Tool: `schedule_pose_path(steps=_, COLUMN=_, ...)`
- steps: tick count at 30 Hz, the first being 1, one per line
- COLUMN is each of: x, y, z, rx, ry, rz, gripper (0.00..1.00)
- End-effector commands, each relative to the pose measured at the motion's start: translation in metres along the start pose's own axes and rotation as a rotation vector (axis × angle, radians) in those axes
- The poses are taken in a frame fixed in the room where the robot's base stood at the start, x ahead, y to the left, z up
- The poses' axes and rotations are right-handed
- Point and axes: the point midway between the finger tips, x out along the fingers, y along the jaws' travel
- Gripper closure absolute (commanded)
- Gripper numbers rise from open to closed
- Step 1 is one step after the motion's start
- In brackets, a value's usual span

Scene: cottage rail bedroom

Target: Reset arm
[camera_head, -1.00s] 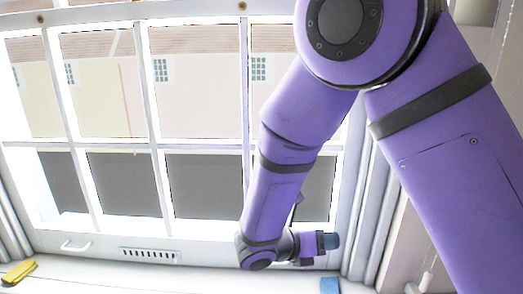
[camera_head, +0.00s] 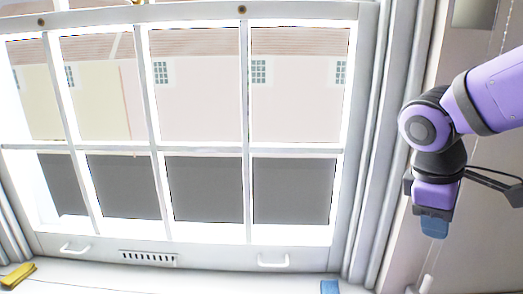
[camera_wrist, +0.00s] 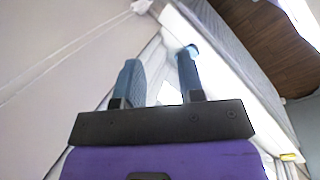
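My gripper (camera_head: 434,228) hangs at the right of the head view, in front of the wall beside the window, with its blue fingertips pointing down. In the wrist view my gripper (camera_wrist: 159,62) shows two blue fingers set apart with an empty gap between them. It is open and holds nothing. My purple forearm comes in from the right edge of the head view.
A white window (camera_head: 200,150) fills the left and middle. On the sill (camera_head: 180,279) lie a yellow object (camera_head: 18,275) at far left and a blue object (camera_head: 329,286) near the right. A cord (camera_head: 505,55) hangs at right.

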Motion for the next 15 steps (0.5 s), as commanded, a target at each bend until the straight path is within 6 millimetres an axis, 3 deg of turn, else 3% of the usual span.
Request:
schedule_pose_path(steps=6, x=-0.024, y=-0.009, z=0.035, rx=0.367, ry=0.209, rz=-0.054, gripper=0.64)
schedule_pose_path(steps=15, x=-0.051, y=-0.024, z=0.065, rx=0.762, ry=0.452, rz=-0.12, gripper=0.64)
